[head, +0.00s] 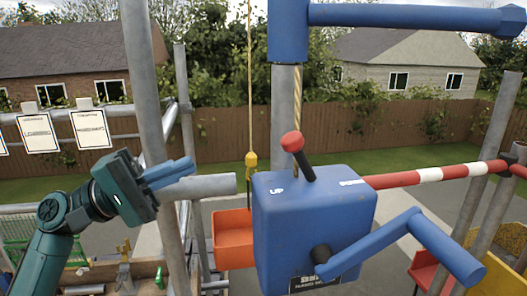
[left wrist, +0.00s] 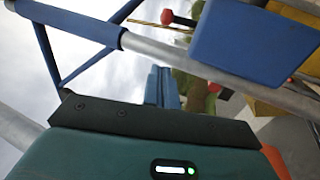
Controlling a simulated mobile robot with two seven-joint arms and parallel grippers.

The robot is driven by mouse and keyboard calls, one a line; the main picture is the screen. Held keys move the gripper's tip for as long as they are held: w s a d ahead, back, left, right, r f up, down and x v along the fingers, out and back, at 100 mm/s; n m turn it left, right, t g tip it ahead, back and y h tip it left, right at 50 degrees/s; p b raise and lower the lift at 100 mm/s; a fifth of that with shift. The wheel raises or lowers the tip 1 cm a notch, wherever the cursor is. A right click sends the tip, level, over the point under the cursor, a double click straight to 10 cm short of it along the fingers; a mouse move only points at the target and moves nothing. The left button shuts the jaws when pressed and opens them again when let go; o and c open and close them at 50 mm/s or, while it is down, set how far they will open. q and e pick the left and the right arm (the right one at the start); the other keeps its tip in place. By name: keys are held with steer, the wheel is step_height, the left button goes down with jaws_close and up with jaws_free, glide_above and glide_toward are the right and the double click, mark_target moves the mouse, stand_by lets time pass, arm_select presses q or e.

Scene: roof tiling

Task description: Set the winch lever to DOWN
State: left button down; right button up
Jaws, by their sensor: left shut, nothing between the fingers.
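The winch (head: 312,225) is a blue box on a grey pole, right of centre in the head view. Its lever (head: 304,167) is a short black stick with a red knob (head: 292,141). It leans left, toward the UP label (head: 277,190); the other label (head: 352,182), on the right, is too small to read. My left gripper (head: 178,170) is shut and empty, left of the winch and well apart from the lever. Its blue fingers (left wrist: 162,86) show in the left wrist view, with the winch box (left wrist: 250,45) beyond. My right gripper is out of view.
A blue crank handle (head: 405,245) juts from the winch front. Grey scaffold poles (head: 150,110) stand close by my left gripper, and a horizontal tube end (head: 205,186) lies just below its fingers. An orange bin (head: 233,240) hangs under a yellow hook and rope (head: 250,160).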

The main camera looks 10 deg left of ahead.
mark_target(302, 160)
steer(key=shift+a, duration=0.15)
arm_select(q)
steer(key=p+x, duration=0.1)
steer(key=x, duration=0.3)
steer(key=s+p+x, duration=0.1)
steer(key=p+x, duration=0.1)
steer(key=x, duration=0.2)
steer(key=s+d+p+x, duration=0.1)
steer(key=p+x, duration=0.1)
steer(key=x, duration=0.2)
steer(key=shift+s+d+r, duration=0.15)
steer(key=shift+d+r, duration=0.05)
steer(key=shift+d, duration=0.2)
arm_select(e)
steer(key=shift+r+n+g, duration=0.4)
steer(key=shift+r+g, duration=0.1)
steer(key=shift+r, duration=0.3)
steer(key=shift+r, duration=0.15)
